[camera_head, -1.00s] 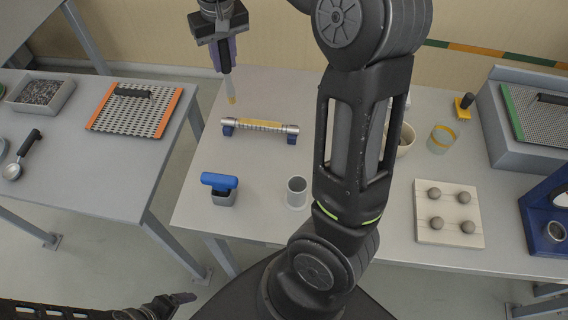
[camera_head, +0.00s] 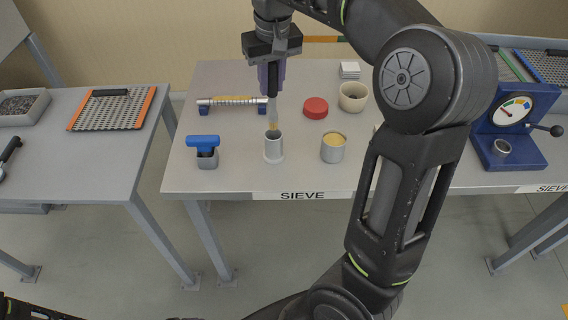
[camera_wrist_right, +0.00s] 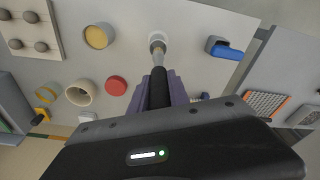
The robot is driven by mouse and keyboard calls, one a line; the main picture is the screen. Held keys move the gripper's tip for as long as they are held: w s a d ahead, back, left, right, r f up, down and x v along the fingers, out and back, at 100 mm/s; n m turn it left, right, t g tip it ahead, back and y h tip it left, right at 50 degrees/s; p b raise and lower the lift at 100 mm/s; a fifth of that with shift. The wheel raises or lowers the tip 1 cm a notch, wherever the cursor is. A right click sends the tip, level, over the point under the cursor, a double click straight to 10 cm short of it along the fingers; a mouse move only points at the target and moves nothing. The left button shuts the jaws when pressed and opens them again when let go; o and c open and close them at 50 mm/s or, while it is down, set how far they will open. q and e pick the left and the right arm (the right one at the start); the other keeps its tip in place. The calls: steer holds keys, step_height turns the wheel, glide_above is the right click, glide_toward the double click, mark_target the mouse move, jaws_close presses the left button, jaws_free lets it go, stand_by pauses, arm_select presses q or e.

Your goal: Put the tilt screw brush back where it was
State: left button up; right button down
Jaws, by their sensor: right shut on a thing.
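My right gripper (camera_head: 271,76) is shut on the brush (camera_head: 273,112) by its dark handle; the fingers hide part of it. The brush points down, its pale bristle tip at the mouth of a grey cylindrical cup (camera_head: 273,154) near the table's front edge. I cannot tell whether the tip is inside the cup. In the right wrist view the brush (camera_wrist_right: 158,86) reaches away from the gripper to the same cup (camera_wrist_right: 158,37). The screw (camera_head: 232,101) lies level on blue supports behind and left of the cup. My left gripper is not in view.
A blue-handled tool in a grey block (camera_head: 205,151) stands left of the cup. A tin with yellow contents (camera_head: 333,148), a red lid (camera_head: 315,108) and a cream pot (camera_head: 353,97) stand to the right. A blue dial device (camera_head: 508,133) is farther right.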

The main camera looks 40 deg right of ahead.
mark_target(272, 116)
steer(key=shift+w+d+f, duration=0.1)
steer(key=shift+w, duration=0.05)
steer(key=shift+f, duration=0.4)
steer(key=shift+f+p, duration=0.3)
steer(key=shift+f, duration=2.5)
steer(key=shift+f+p, duration=0.3)
steer(key=shift+f, duration=1.6)
steer(key=c, duration=1.2)
jaws_free()
steer(key=shift+c, duration=0.2)
